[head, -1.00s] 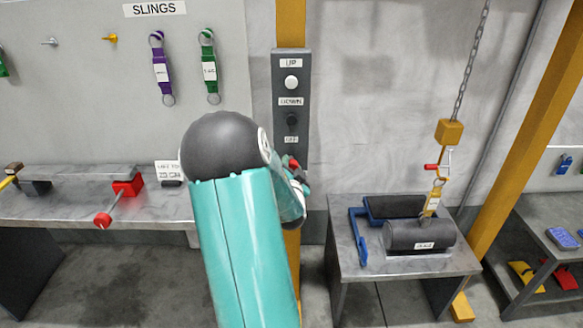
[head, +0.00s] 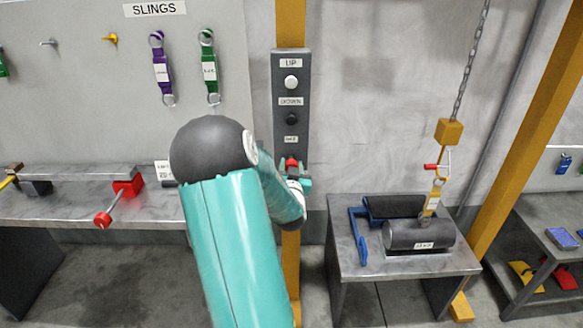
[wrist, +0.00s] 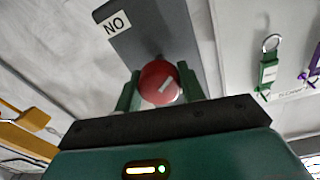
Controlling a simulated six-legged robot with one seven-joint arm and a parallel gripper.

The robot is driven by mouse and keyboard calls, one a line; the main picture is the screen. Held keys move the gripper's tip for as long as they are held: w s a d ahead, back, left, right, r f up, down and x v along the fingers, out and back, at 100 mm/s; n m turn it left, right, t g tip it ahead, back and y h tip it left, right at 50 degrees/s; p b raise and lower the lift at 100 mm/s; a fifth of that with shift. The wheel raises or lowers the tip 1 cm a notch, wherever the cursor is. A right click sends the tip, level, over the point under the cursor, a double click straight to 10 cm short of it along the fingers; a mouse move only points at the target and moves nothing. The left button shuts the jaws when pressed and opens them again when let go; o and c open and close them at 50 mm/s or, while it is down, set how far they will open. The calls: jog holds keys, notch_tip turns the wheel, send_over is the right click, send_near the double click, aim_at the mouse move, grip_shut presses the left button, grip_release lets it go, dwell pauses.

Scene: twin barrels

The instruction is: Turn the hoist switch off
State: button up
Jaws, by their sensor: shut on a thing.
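The hoist switch is a red knob (head: 291,162) low on the dark grey control panel (head: 301,75). My gripper (head: 294,175) is at the knob, and my arm reaches in from the lower left. In the wrist view the red knob (wrist: 160,83) sits between the two green fingers of my gripper (wrist: 160,92), which are shut on its sides. A pale mark on the knob's face is slanted. A label that reads "NO" in the wrist view (wrist: 114,25), likely "ON" upside down, is on the panel near the knob. The small label above the knob is hard to read.
A white button (head: 291,82) and a black button (head: 291,119) are higher on the panel. A hoist chain with a yellow hook block (head: 449,132) hangs over a metal table (head: 345,240) at right. A workbench (head: 60,207) stands at left.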

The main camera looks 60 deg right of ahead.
jog(key=n, duration=0.6)
jog(key=shift+f, duration=0.15)
jog(key=n, duration=0.5)
jog(key=shift+n+t, duration=0.4)
jog(key=o, duration=1)
jog(key=shift+d, duration=0.1)
jog(key=shift+c, duration=0.2)
jog(key=shift+a, duration=0.2)
